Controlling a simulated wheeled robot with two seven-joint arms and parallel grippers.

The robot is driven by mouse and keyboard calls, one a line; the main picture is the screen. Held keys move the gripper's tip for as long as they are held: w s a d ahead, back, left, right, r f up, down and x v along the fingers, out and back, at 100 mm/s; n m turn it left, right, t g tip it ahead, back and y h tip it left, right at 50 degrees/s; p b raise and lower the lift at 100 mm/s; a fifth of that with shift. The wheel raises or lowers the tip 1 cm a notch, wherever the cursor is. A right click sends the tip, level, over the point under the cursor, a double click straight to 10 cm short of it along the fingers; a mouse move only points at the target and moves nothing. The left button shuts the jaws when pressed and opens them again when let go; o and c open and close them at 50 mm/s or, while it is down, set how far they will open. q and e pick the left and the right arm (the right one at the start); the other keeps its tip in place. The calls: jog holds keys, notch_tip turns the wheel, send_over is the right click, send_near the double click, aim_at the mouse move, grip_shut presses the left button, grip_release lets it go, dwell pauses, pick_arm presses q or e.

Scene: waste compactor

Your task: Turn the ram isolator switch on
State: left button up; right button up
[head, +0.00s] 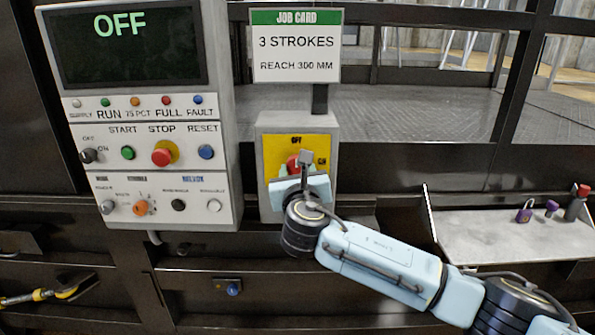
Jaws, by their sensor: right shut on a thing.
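The ram isolator switch is a grey box (263,130) with a yellow plate (278,147) marked OFF at the top and ON at the right. Its red knob (292,164) is partly hidden behind my right gripper (302,163). The right gripper is shut on the red knob, its arm coming in from the lower right. Which mark the knob points to is hard to tell. The display (125,45) on the control panel (215,110) reads OFF. My left gripper is out of view.
A job card (297,45) is above the isolator box, reading 3 strokes, reach 300 mm. A metal shelf (490,235) at the right holds purple padlock-like items (524,212) and a red-topped item (577,203). A yellow-and-black item (65,290) is at lower left.

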jog(key=shift+m, duration=0.3)
jog(key=shift+c, duration=0.2)
jog(key=m+b, duration=0.1)
jog(key=m, duration=0.2)
jog(key=shift+f, duration=0.15)
jog(key=m+b, duration=0.1)
jog(key=m, duration=0.4)
jog(key=shift+b, duration=0.3)
jog(key=m+b, duration=0.2)
jog(key=m, duration=0.2)
jog(key=shift+f+m+t, duration=0.1)
jog(key=shift+m+t, duration=0.2)
jog(key=shift+m, duration=0.1)
jog(key=m+h+b, duration=0.1)
jog(key=m+b, duration=0.1)
jog(key=m, duration=0.3)
jog(key=shift+a, duration=0.1)
jog(key=shift+m, duration=0.3)
jog(key=o, duration=1)
jog(key=shift+c, duration=0.2)
